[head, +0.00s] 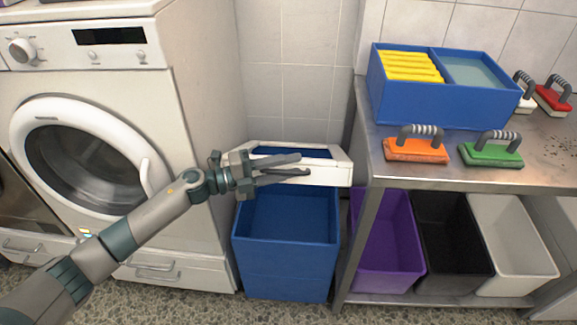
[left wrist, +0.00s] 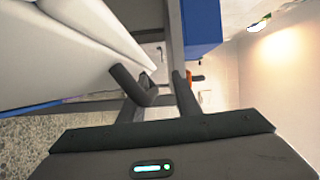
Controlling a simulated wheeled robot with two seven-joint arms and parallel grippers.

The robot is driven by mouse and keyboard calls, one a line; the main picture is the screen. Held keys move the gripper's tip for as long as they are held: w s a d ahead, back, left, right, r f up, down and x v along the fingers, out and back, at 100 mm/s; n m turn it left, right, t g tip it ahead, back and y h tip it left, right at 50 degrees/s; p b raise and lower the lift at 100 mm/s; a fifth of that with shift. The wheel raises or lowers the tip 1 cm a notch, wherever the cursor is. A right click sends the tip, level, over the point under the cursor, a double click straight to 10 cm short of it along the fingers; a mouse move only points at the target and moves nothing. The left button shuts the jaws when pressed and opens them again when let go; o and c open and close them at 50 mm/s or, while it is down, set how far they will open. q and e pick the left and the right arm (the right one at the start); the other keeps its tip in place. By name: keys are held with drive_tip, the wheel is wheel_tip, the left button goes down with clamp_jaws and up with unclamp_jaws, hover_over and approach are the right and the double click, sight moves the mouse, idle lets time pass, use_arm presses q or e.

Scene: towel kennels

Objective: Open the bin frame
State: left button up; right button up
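The bin frame (head: 333,174) is a white rim over a blue bin (head: 288,225) in the gap between the washing machine and the metal table. Its front bar stands above the bin's visible opening; blue shows inside the rim behind it. My left gripper (head: 305,165) is at this front bar, its fingers pointing right and covering part of it. The fingers are apart. In the left wrist view the two dark fingers are also spread, with white surfaces (left wrist: 85,30) close beside the left one; contact is unclear. My right gripper is not in view.
A washing machine (head: 205,80) stands close on the left. The metal table (head: 440,176) on the right holds a blue divided box (head: 440,105), an orange brush (head: 416,152) and a green brush (head: 490,153). Purple, black and white bins stand under it.

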use_arm(q)
drive_tip(key=shift+r, duration=0.1)
